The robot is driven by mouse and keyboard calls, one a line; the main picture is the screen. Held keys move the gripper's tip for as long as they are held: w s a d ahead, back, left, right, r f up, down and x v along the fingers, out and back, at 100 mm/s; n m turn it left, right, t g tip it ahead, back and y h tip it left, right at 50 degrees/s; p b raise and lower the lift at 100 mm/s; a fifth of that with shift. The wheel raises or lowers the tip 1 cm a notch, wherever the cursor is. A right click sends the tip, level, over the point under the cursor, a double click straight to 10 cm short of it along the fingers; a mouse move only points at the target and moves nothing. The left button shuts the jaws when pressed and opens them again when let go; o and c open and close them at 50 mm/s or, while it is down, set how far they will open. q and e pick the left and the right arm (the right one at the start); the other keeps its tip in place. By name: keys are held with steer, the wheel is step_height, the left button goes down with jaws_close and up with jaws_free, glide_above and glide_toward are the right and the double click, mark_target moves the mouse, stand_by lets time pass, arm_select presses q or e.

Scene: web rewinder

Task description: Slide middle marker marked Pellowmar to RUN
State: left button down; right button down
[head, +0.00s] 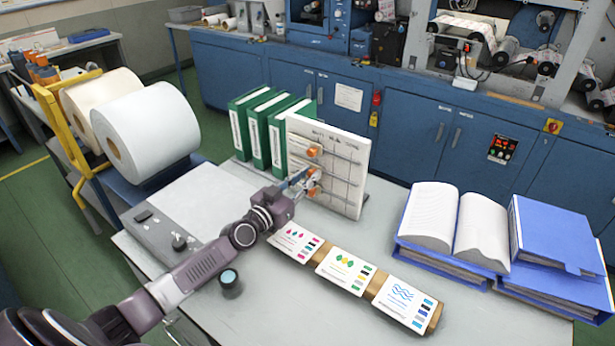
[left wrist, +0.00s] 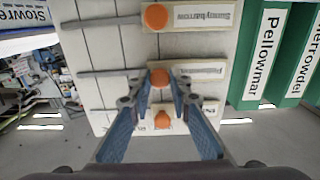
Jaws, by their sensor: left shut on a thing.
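A white board (head: 345,165) with column headings along its top edge and horizontal tracks stands upright on the table. Orange markers sit at the left part of its rows; the top marker (head: 313,152) is clear of my gripper. My left gripper (head: 308,182) is at the middle row. In the left wrist view, which shows the board upside down, the fingers (left wrist: 160,88) close around the middle orange marker (left wrist: 160,77). Its label (left wrist: 203,73) is partly covered and hard to read. The lowest-row marker (left wrist: 155,17) sits beside a label reading Sunnybarrow. My right gripper is out of view.
Green binders (head: 262,125) stand close behind the board's left side. Sample cards (head: 345,270) lie on a wooden strip in front. An open book (head: 455,225) and blue binders (head: 555,235) lie right. A small dark jar (head: 230,284) stands near my left arm.

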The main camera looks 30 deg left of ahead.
arm_select(q)
steer(key=d+p, duration=0.2)
steer(key=d, duration=0.1)
steer(key=d+p, duration=0.1)
steer(key=p, duration=0.1)
steer(key=shift+s+d+r, duration=0.1)
steer(key=shift+s+d, duration=0.25)
steer(key=shift+d, duration=0.2)
steer(key=c, duration=1.8)
jaws_free()
steer(key=shift+a, duration=0.1)
steer(key=shift+s, duration=0.1)
